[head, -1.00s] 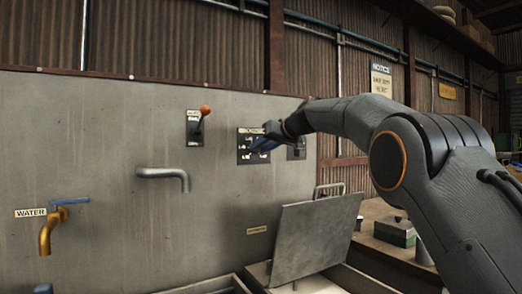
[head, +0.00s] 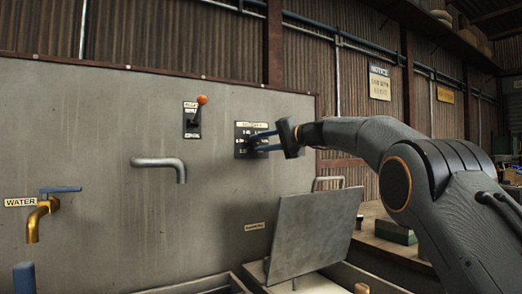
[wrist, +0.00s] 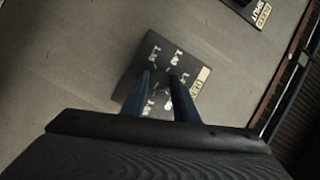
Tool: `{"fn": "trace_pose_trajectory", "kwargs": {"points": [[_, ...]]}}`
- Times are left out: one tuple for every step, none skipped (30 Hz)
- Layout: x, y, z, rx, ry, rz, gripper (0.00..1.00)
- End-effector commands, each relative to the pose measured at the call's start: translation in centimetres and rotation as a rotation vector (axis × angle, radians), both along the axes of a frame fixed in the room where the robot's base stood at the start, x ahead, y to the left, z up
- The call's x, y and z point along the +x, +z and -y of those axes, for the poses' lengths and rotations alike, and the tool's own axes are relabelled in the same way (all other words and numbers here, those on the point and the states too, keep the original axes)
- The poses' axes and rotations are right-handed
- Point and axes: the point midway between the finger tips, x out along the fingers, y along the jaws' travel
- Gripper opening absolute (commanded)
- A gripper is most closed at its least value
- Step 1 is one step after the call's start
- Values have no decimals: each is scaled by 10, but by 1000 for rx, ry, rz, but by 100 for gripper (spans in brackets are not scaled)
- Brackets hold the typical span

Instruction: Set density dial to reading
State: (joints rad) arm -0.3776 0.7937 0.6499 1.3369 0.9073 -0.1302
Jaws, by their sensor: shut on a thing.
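The density dial's dark plate (head: 243,127), with pale number marks around its middle, is on the grey panel. It also shows in the wrist view (wrist: 123,86), tilted. My gripper (head: 252,144) reaches in from the right with its two blue fingers pointing at the plate's middle. In the wrist view the fingertips (wrist: 159,75) sit over the centre of the marks, a small gap apart, shut on the dial knob. The knob itself is mostly hidden between them, so the reading cannot be made out.
A lever switch with an orange ball (head: 202,99) is left of the dial. Below are a bent grey pipe (head: 163,163) and a brass water tap (head: 36,220). A raised metal lid (head: 308,236) stands under my arm. The panel around the dial is clear.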

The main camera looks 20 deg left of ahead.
Motion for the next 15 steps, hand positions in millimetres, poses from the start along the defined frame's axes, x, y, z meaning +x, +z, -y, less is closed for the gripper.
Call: {"fn": "trace_pose_trajectory", "kwargs": {"points": [[2,-7,0,27,0,-36,5],[2,-7,0,46,1,-58,5],[2,-8,0,70,1,-85,5],[2,-8,0,89,1,-108,5],[2,-8,0,106,1,-128,5],[1,-8,0,130,1,-156,5],[1,-8,0,147,1,-176,5],[1,-8,0,164,2,-195,5],[1,-9,0,186,2,-220,5],[1,-9,-1,201,2,-239,5],[1,-9,-1,216,2,-257,5],[1,-9,-1,236,2,-281,5],[1,-9,-1,249,1,-296,5],[1,-9,-1,262,2,-310,5],[0,-9,-1,279,1,-330,5]]}}
